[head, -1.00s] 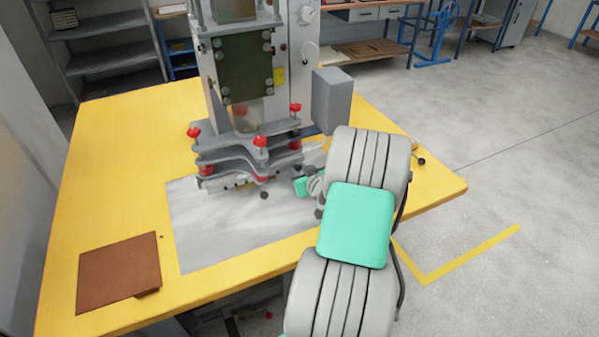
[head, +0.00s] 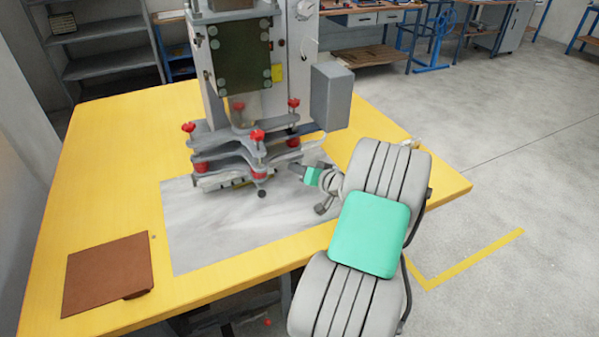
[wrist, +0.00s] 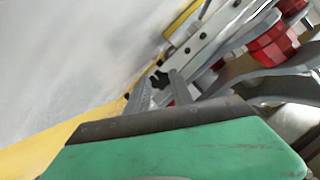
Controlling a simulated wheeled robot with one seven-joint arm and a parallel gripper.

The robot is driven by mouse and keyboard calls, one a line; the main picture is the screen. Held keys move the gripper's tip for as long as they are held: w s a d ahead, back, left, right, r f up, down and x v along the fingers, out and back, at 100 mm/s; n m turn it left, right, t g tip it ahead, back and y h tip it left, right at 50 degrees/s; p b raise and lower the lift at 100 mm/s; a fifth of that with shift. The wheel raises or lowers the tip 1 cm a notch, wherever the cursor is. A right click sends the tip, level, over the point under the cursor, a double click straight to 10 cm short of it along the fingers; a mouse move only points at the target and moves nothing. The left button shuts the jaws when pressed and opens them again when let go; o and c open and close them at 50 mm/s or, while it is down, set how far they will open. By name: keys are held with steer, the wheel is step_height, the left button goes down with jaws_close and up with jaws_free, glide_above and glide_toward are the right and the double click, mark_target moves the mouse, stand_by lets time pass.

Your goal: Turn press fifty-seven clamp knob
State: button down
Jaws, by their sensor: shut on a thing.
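The press (head: 238,85) stands on the yellow table, with stacked grey clamp plates (head: 235,150) and several red knobs (head: 258,136) at its base. A small black star-shaped knob (wrist: 159,80) shows between my fingertips in the wrist view, beside a pale metal bar with dark holes (wrist: 205,40). My gripper (head: 293,168) is at the right side of the clamp plates, low over the grey sheet. Its fingers (wrist: 158,92) are close together and shut on the black knob; the exact contact is small and hard to see. Another dark round knob (head: 262,193) hangs at the front of the plates.
A grey box (head: 331,97) juts from the press's right side above my gripper. A brown board (head: 107,273) lies at the table's front left. The grey sheet (head: 215,225) in front of the press is clear. Shelves and workbenches stand behind.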

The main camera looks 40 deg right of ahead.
stand_by(0.4)
steer(key=c, duration=1.1)
jaws_free()
steer(key=v, duration=0.7)
steer(key=shift+s+r, duration=0.1)
steer(key=shift+s, duration=0.3)
